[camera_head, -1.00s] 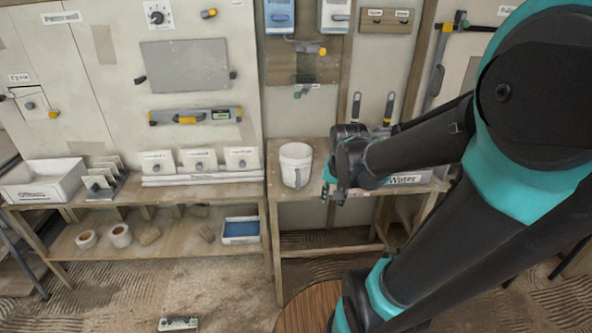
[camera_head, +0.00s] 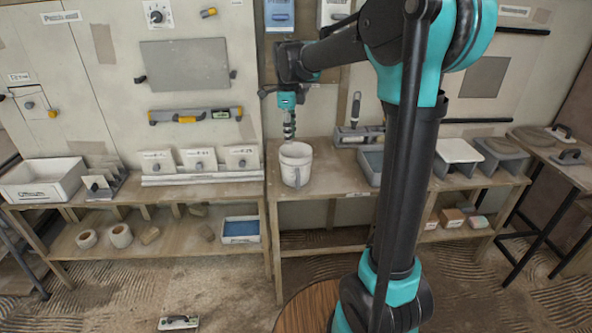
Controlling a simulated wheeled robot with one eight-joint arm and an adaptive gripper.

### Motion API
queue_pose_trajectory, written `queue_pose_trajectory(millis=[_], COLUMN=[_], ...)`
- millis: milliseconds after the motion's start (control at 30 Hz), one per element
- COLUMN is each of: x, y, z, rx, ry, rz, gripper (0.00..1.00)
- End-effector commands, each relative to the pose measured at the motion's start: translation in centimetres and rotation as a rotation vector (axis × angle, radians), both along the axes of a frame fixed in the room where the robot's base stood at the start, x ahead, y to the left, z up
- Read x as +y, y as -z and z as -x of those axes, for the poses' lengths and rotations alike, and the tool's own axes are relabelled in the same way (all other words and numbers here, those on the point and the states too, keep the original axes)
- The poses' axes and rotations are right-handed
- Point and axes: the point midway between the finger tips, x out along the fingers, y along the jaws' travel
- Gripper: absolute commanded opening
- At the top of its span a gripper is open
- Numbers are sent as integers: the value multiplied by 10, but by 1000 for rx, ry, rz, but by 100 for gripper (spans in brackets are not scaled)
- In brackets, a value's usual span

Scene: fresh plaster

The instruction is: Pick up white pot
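The white pot (camera_head: 297,169) stands upright near the left end of the right-hand wooden bench. It looks like a bucket or mug, with a handle on its front side. My gripper (camera_head: 289,134) points down just above the pot's rim, at its upper left. The fingers appear as a narrow dark shape, partly against the pot's back rim. I cannot tell how far apart they are, or whether they touch the pot.
A grey-blue tray (camera_head: 369,164) and a trowel (camera_head: 355,110) are to the pot's right. A white box (camera_head: 42,183) and several small label cards stand on the left bench (camera_head: 140,194). The wall with hung tools is close behind the pot.

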Motion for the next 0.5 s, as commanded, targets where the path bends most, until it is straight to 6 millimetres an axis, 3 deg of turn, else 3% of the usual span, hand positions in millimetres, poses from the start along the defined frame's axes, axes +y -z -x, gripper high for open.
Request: queue_pose_trajectory(millis=[300, 500], x=[-2, -2], y=[64, 93], z=[-4, -5], rx=[-1, -1], ry=[-1, -2], rz=[-1, -1], gripper=[27, 27])
